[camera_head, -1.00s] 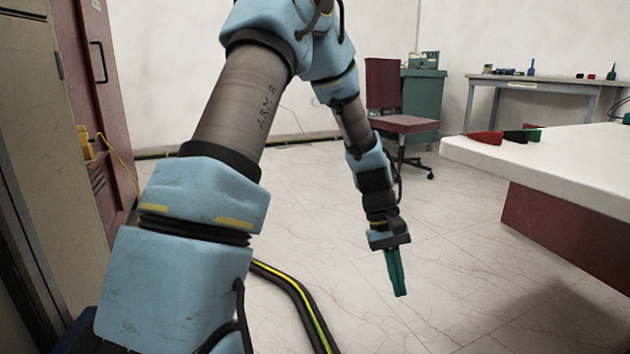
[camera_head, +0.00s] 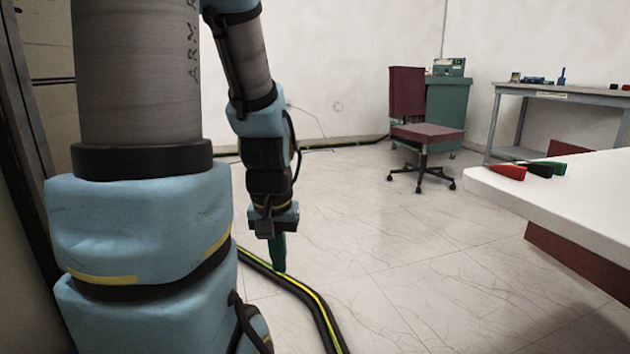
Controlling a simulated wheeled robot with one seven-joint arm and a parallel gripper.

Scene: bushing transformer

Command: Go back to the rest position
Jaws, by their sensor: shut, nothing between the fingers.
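My gripper (camera_head: 279,268) hangs at the end of my blue and grey arm, left of the picture's middle, pointing down. Its green fingers are shut with nothing between them. It is in the air over the tiled floor, and its tip shows in front of the black and yellow cable on the floor. My upper arm fills the left part of the view, and the forearm hangs down beside it.
A dark red chair (camera_head: 426,132), a green cabinet (camera_head: 447,105) and a grey workbench (camera_head: 540,92) stand behind. A striped cable (camera_head: 318,305) lies on the floor. The middle floor is clear.

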